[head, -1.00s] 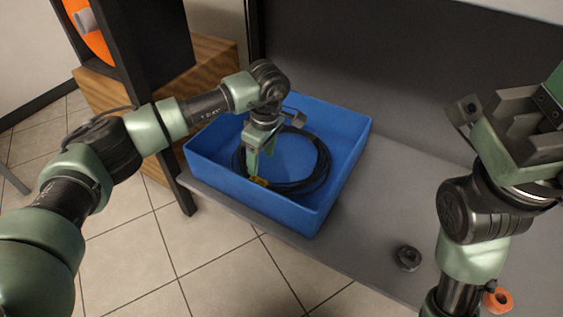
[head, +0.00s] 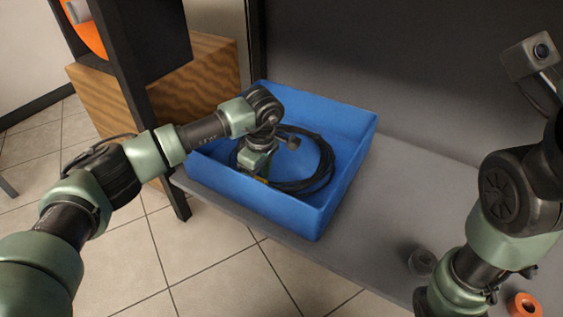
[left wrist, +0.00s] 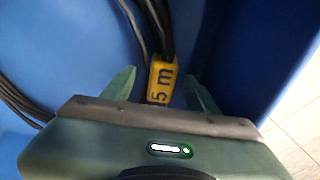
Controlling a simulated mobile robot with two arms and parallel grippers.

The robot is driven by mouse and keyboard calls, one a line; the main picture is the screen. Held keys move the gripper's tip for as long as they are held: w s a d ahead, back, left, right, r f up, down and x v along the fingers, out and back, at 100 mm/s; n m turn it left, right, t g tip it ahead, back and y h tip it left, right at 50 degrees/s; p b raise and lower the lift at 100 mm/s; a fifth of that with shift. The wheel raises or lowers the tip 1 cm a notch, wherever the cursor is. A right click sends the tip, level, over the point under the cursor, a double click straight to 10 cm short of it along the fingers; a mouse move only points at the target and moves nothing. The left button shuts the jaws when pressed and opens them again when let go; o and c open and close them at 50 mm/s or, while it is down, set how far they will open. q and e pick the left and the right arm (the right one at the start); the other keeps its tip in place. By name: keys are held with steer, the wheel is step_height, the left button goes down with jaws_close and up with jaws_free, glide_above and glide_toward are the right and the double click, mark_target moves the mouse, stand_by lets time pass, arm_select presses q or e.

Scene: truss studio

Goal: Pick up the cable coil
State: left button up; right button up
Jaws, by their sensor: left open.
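The black cable coil (head: 322,172) lies in the blue bin (head: 338,204) on the grey shelf in the head view. In the left wrist view the cable carries a yellow tag (left wrist: 162,82) marked "5 m". My left gripper (left wrist: 161,84) points down into the bin at the near-left part of the coil. Its two green fingers are open, one on each side of the tagged cable. In the head view my left gripper's fingertips are hidden behind the wrist and the bin wall. My right arm is at the right, and its fingers are not seen.
A dark round part (head: 422,261) and an orange ring (head: 524,305) lie on the grey shelf (head: 385,215) at the right. A dark post (head: 150,110) and a wooden box (head: 205,72) stand left of the bin. The shelf between bin and right arm is clear.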

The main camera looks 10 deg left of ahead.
arm_select(q)
steer(key=shift+r, duration=0.1)
jaws_close()
steer(key=shift+r, duration=0.1)
